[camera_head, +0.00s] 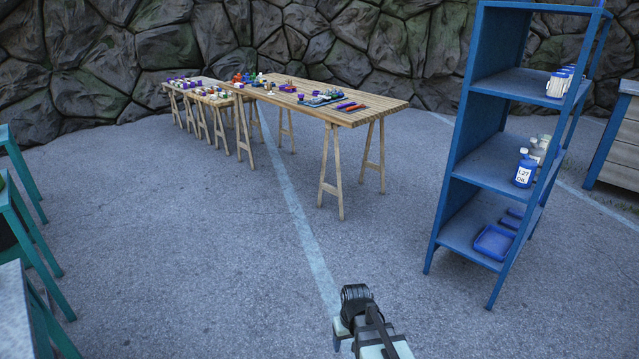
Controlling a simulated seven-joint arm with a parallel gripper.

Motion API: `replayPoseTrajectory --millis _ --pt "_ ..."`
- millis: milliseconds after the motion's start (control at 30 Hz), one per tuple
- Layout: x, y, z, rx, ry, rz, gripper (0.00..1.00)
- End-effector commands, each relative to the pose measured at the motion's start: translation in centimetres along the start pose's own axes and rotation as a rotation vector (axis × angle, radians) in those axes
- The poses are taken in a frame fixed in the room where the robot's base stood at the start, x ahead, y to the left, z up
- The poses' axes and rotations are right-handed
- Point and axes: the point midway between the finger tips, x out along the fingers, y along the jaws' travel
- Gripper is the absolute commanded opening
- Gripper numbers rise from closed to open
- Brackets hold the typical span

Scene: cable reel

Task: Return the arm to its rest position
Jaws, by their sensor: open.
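My gripper (345,335) shows at the bottom edge of the head view, right of the middle. It is over the grey paved ground, and nothing shows between its fingers. It is open. Only the end of my arm is in view; the rest is cut off by the lower edge. No cable reel can be made out in this view.
A blue shelf (455,190) with bottles (524,170) and a blue tray (494,242) stands at right. A wooden trestle table (385,107) with small items stands at the back. Green-legged furniture (32,235) is at left. The paved ground (190,240) between is clear.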

Motion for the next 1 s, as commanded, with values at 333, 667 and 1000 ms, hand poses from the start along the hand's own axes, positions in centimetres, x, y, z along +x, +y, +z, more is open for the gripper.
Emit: replayPoseTrajectory --millis 333,667,1000 --pt "1.7 6.9 5.4 0.21 -0.019 0.03 0.66" --pt "5.8 6.9 9.2 0.235 -0.103 0.024 0.66" --pt "12.0 5.5 16.2 0.236 -0.255 0.005 0.66"
